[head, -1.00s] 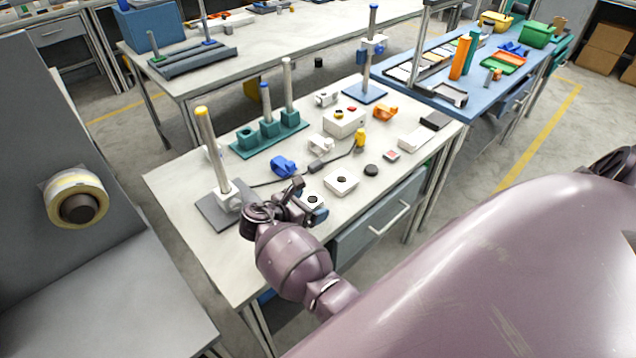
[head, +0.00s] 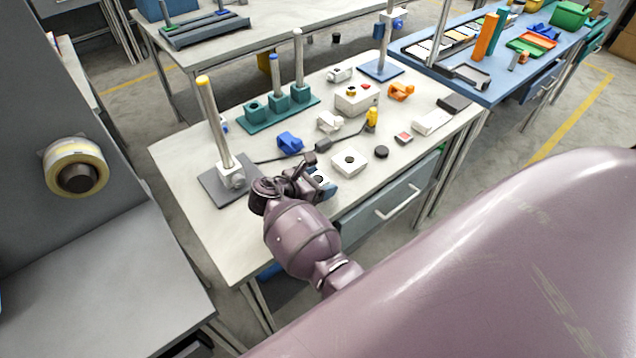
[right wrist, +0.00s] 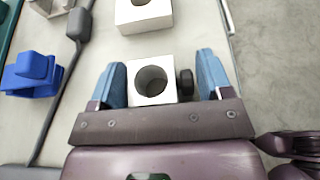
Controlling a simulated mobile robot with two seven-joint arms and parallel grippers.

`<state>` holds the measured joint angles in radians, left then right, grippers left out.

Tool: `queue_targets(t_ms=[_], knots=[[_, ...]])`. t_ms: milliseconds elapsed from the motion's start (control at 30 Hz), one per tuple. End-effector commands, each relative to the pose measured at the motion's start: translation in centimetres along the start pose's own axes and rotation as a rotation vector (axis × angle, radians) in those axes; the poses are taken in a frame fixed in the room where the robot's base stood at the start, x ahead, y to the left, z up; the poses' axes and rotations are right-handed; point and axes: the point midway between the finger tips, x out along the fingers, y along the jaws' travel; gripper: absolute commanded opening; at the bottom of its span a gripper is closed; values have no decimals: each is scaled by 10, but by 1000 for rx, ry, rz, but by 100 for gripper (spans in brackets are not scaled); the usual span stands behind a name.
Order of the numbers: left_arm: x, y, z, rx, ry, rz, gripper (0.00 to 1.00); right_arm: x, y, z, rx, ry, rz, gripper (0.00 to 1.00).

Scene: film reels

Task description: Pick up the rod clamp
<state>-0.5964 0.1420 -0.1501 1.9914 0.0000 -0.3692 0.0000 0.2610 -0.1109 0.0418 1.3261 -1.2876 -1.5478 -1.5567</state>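The rod clamp, a pale square block with a round hole and a black side knob, shows in the right wrist view (right wrist: 136,88). In the head view (head: 319,179) it is partly hidden by my right gripper. My right gripper (right wrist: 160,80) has its two blue fingers apart, one on each side of the clamp, with the knob towards the right finger. Narrow gaps show beside the clamp, so it does not look gripped. The clamp appears to rest on the light table. My left gripper is not in view.
A similar pale block (head: 349,160) lies just beyond. A blue part (head: 290,142) and a dark cable with an inline box (head: 323,146) lie nearby. A rod stand (head: 215,140) with a yellow tip rises at the left. A teal rack (head: 278,115) stands behind.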

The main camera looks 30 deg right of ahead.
Motion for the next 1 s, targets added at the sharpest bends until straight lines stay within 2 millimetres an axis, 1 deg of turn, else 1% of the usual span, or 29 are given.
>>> queue_targets(t_ms=[33,200,233,467,567,667,767,1000], knots=[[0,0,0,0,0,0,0,0,0,0,0,0,0,65],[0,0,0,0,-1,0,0,0,0,0,0,0,0,39],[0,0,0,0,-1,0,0,0,0,0,0,0,0,35],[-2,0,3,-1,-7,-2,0,0,0,1,1,-1,0,35],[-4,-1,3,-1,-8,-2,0,-2,0,6,3,-1,1,35],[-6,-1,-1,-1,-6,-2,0,-7,1,17,4,-1,2,35],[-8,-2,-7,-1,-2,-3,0,-14,0,35,5,-1,2,35],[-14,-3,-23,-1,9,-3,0,-38,1,92,7,-1,2,35]])
